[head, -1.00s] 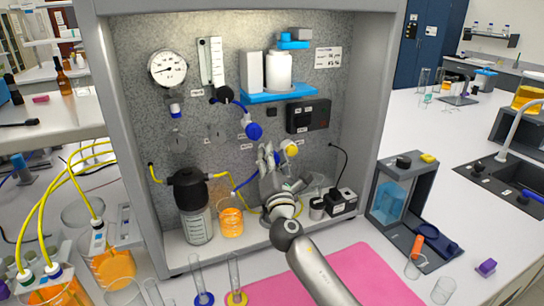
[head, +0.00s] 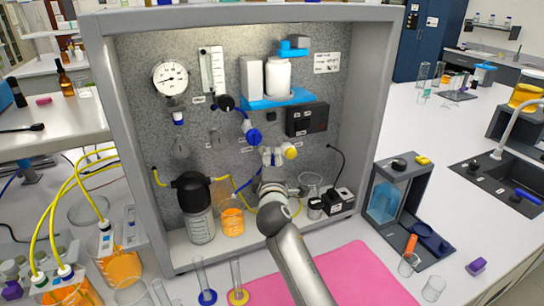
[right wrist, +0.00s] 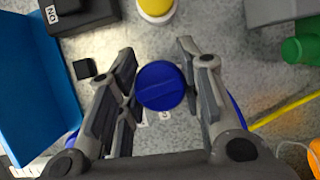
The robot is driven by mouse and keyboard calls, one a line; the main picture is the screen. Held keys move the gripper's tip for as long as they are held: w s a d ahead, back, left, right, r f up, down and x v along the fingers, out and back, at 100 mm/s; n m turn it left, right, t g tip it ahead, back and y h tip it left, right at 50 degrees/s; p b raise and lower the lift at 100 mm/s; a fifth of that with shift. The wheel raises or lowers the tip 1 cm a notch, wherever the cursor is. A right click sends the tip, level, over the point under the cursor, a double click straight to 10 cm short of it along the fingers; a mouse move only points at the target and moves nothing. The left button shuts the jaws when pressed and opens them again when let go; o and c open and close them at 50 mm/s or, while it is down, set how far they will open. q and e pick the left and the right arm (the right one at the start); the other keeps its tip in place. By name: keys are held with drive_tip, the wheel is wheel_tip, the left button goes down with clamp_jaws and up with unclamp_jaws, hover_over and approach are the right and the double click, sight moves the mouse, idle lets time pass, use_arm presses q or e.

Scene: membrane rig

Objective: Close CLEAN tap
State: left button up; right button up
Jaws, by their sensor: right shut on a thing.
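In the right wrist view a round blue tap knob (right wrist: 160,86) sits between the two fingers of my right gripper (right wrist: 158,88), which is shut on it. A ridge crosses the knob's face nearly level in that view. The small labels by the knobs are too small or covered to read. My left gripper is not in view.
A dark-capped bottle (head: 199,225) and a beaker of orange liquid (head: 232,222) stand below left.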

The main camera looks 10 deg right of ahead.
drive_tip(key=shift+m+p, duration=0.35)
drive_tip(key=shift+m, duration=0.25)
drive_tip(key=shift+f+g, duration=0.1)
drive_tip(key=shift+g, duration=0.2)
drive_tip(key=o, duration=1.1)
drive_tip(key=shift+c, duration=0.2)
drive_tip(key=shift+s, duration=0.1)
drive_tip(key=f+v, duration=0.1)
drive_tip(key=v, duration=1)
drive_tip(key=shift+s+r, duration=0.4)
drive_tip(key=shift+r, duration=0.15)
